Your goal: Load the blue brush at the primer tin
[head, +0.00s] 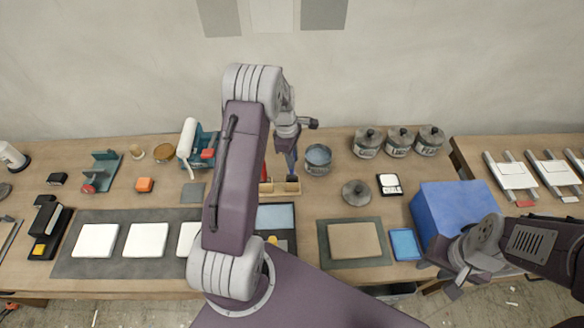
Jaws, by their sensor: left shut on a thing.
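My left gripper (290,149) is beyond the wrist at the middle of the back of the bench, pointing down. It is shut on a narrow blue-grey thing, seemingly the blue brush (291,164), over or in a small wooden rack (283,188). Whether it touches the rack is unclear. An open tin (318,163) with grey-blue contents stands just right of it. Several lidded tins stand further right, among them one (367,145); labels are too small to read, so I cannot tell which is primer. My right gripper (440,279) hangs at the front right; its jaws are unclear.
A loose dark lid (357,192) lies right of the open tin. A blue box (450,212) stands beside my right gripper. A tan panel on a mat (330,258) and a blue tray (405,244) lie in front. My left arm hides the bench's middle.

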